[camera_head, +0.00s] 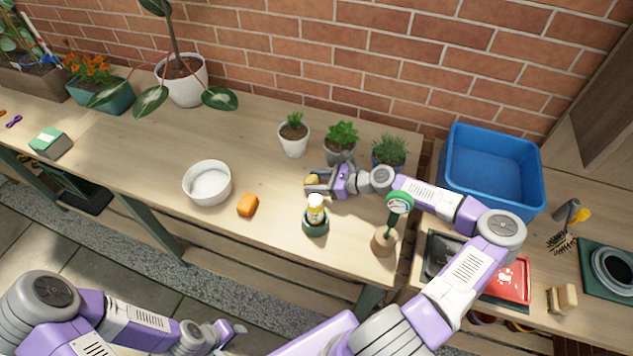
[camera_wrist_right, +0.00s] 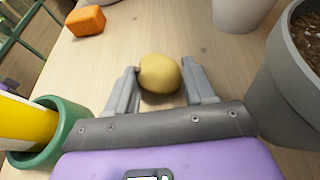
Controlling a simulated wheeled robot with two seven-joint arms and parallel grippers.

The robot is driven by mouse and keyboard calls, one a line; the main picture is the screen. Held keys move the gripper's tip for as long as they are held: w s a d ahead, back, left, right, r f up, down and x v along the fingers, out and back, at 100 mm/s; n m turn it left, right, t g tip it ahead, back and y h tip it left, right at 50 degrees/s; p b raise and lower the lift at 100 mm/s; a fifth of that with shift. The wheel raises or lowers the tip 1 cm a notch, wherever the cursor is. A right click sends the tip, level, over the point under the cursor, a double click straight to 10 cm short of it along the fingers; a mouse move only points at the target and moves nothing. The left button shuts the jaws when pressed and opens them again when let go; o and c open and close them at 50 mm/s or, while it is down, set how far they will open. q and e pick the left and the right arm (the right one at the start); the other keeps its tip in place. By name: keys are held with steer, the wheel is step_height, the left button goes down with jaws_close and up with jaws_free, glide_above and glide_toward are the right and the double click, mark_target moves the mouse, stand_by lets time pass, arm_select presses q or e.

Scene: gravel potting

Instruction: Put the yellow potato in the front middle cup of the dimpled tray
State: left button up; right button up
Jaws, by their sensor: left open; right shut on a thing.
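The yellow potato (camera_wrist_right: 159,74) sits between the two fingers of my right gripper (camera_wrist_right: 162,82), which is shut on it. In the head view the potato (camera_head: 312,180) shows at the tips of my right gripper (camera_head: 314,184), over the wooden table behind the yellow-topped bottle. My left gripper (camera_head: 236,331) is at the bottom of the head view, open and empty, away from the table top. I cannot make out a dimpled tray with cups in either view.
The yellow-topped bottle (camera_head: 316,206) stands in a green holder (camera_head: 316,226). Nearby are an orange block (camera_head: 247,205), a white bowl (camera_head: 208,183) and small potted plants (camera_head: 293,141). A blue bin (camera_head: 490,170) and a dark tray (camera_head: 442,250) are at the right.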

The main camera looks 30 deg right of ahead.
steer(key=o, duration=1)
steer(key=shift+f, duration=0.1)
steer(key=shift+o, duration=0.2)
